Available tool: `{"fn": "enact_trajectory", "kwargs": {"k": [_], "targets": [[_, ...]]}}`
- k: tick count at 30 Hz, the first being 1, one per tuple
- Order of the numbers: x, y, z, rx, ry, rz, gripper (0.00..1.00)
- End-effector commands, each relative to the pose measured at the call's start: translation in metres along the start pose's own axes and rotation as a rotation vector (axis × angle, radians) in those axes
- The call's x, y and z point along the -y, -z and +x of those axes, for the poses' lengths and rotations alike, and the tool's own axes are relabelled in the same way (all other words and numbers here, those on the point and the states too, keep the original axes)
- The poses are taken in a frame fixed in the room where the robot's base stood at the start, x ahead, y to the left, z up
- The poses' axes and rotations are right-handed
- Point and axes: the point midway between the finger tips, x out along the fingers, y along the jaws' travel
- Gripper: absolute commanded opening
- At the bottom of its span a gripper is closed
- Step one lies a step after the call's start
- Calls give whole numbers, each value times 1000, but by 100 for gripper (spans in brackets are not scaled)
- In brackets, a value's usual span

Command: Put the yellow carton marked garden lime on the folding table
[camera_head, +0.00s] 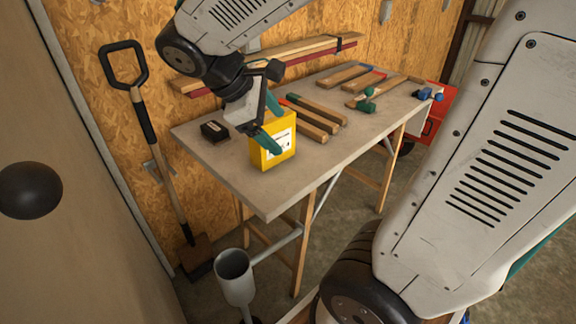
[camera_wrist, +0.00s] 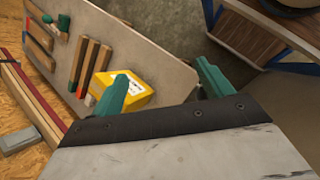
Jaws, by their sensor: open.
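The yellow carton (camera_head: 260,153) with a white label stands upright on the grey folding table (camera_head: 268,199), near its front left part. The label print is too small to read in the head view. My gripper (camera_head: 270,128) is at the carton, with its green fingers apart and one finger in front of the labelled side. In the wrist view, the carton (camera_wrist: 133,90) shows beyond the left finger, partly hidden by it. My gripper (camera_wrist: 163,85) is open there, and the space before the right finger looks empty. I cannot tell whether a finger touches the carton.
A small black box (camera_head: 214,131) lies left of the carton. Several wooden strips (camera_head: 318,112) and a green-headed tool (camera_head: 366,105) lie farther back. A shovel (camera_head: 158,150) leans on the wall at left. A grey cup-like holder (camera_head: 235,274) stands below the table's front.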

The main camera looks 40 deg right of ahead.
Motion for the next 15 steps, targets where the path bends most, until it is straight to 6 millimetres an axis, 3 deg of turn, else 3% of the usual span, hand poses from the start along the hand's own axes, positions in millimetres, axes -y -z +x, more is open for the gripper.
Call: {"fn": "enact_trajectory", "kwargs": {"k": [1,6,10,15], "targets": [[14,-14,-1,-61,42,90,79],[64,-39,-3,-241,208,379,79],[96,-47,-7,-356,324,561,79],[119,-50,-10,-443,426,703,79]]}}
